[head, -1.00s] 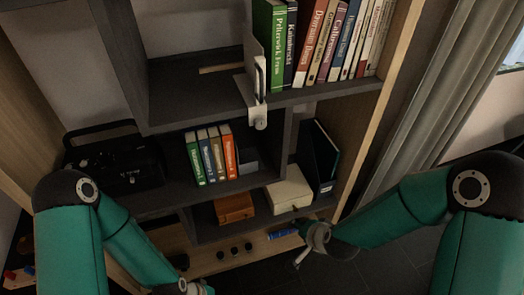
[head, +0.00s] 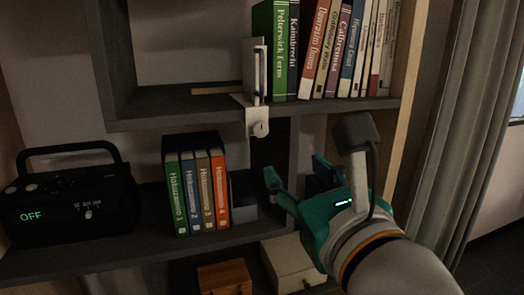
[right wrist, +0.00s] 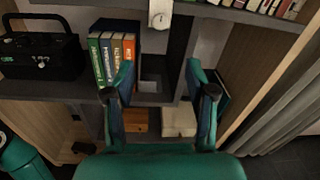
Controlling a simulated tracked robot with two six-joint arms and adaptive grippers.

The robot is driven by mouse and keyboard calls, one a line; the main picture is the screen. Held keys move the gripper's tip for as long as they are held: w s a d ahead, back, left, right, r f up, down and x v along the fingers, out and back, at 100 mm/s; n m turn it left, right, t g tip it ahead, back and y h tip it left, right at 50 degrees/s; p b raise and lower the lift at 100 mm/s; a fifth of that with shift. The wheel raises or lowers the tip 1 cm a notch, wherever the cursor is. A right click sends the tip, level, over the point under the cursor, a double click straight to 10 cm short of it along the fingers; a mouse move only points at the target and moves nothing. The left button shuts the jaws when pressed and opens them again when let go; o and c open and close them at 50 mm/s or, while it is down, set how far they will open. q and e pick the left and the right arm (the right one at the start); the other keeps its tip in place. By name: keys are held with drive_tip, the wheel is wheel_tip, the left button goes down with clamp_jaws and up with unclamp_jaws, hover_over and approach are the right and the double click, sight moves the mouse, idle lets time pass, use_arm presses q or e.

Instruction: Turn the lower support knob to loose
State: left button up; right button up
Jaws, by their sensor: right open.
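The support is a pale metal bookend (head: 253,72) clamped at the edge of the upper shelf, beside the green book. Its lower knob (head: 260,129) is a small round silver piece on the plate hanging below the shelf edge. The knob also shows in the right wrist view (right wrist: 159,20), at the top centre. My right gripper (head: 295,170) is open and empty, below and to the right of the knob, apart from it. In the right wrist view its two fingers (right wrist: 159,68) are spread, with the knob beyond and above the gap.
A row of books (head: 330,55) stands on the upper shelf. Several thinner books (head: 195,190) stand on the middle shelf, with a black radio (head: 70,205) to their left. A wooden box (head: 225,278) and a cream box (head: 290,262) sit lower. A curtain (head: 468,130) hangs at right.

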sight(261, 132)
drive_tip(key=b+x, duration=0.1)
drive_tip(key=x, duration=1.5)
drive_tip(key=shift+w+a, duration=0.1)
drive_tip(key=shift+w, duration=0.05)
clamp_jaws()
drive_tip(key=shift+a, duration=0.1)
